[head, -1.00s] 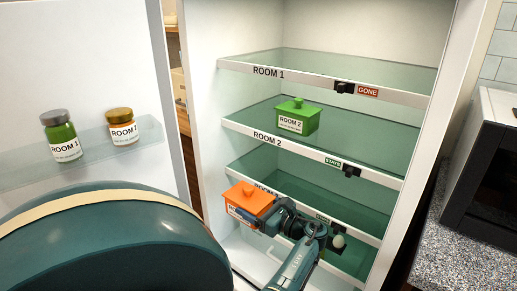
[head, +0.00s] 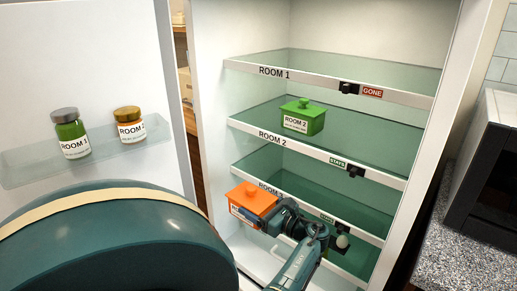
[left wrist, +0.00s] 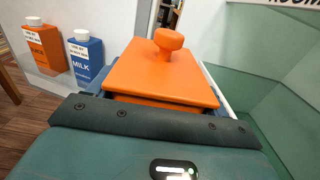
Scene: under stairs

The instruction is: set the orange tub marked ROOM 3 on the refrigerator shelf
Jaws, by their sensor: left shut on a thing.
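The orange tub (head: 250,203) with a knobbed lid is held at the front left of the lowest glass shelf (head: 330,207), and covers part of that shelf's label, which starts with "ROOM". The tub's own label is partly visible but too small to read fully. My left gripper (head: 270,214) is shut on the tub. The left wrist view shows the tub (left wrist: 165,75) upright in front of the gripper, with the shelf's glass and white edge to its right. Whether the tub touches the shelf edge I cannot tell. My right gripper is not in view.
A green ROOM 2 tub (head: 303,117) stands on the middle shelf, marked STAYS. The top shelf, marked ROOM 1 and GONE, is empty. The open door (head: 85,60) at left holds two jars; the wrist view shows orange (left wrist: 45,50) and blue cartons (left wrist: 86,58). The lowest shelf looks clear.

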